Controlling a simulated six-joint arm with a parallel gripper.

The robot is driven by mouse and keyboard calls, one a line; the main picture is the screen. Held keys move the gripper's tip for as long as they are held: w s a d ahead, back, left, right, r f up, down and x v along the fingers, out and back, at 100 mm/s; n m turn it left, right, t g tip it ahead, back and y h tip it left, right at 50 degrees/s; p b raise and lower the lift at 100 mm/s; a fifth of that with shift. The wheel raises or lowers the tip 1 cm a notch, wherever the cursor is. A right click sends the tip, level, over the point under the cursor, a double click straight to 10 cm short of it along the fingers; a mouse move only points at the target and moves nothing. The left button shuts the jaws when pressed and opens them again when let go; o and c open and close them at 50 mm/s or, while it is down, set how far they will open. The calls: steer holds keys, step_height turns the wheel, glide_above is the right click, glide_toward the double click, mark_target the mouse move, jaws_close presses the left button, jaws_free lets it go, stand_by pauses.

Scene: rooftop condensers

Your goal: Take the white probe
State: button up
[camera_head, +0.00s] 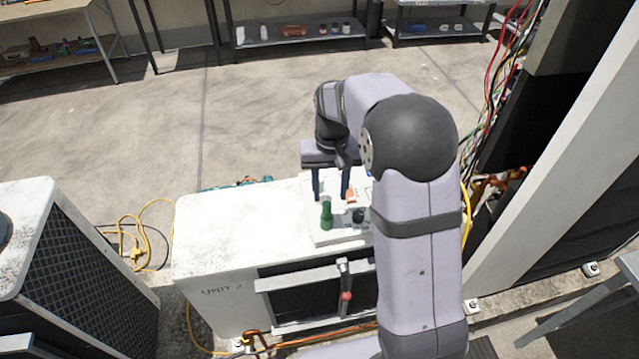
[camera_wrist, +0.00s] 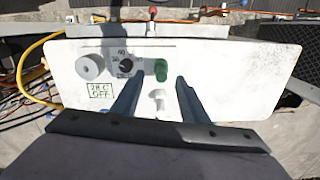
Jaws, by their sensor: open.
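A small pale shape that looks like the white probe (camera_wrist: 157,98) is on the white unit's top. In the wrist view it appears between my gripper's (camera_wrist: 157,84) two fingers, with a gap on each side. I cannot tell how high the fingertips are above it. In the head view my gripper (camera_head: 331,192) points down over the light panel, open and empty. The probe cannot be picked out clearly there against the white surface.
A green knob (camera_wrist: 161,70) stands close beyond the probe. A black dial (camera_wrist: 125,66) and a pale round knob (camera_wrist: 89,67) are to its left. The white condenser unit (camera_head: 215,230) has bare room at its left. A red-tipped lever (camera_head: 345,290) is on its front.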

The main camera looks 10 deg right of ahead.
steer(key=shift+m, duration=0.5)
steer(key=w, duration=0.3)
steer(key=w+f, duration=0.1)
steer(key=w, duration=0.3)
steer(key=w+p, duration=0.1)
steer(key=w, duration=0.2)
steer(key=shift+w+a+f, duration=0.15)
steer(key=shift+w+f, duration=0.05)
steer(key=shift+f, duration=0.05)
steer(key=shift+s+f+p, duration=0.1)
steer(key=shift+f+p, duration=1.05)
steer(key=shift+f, duration=0.45)
steer(key=shift+f+p, duration=0.9)
steer(key=shift+f, duration=1.15)
jaws_close()
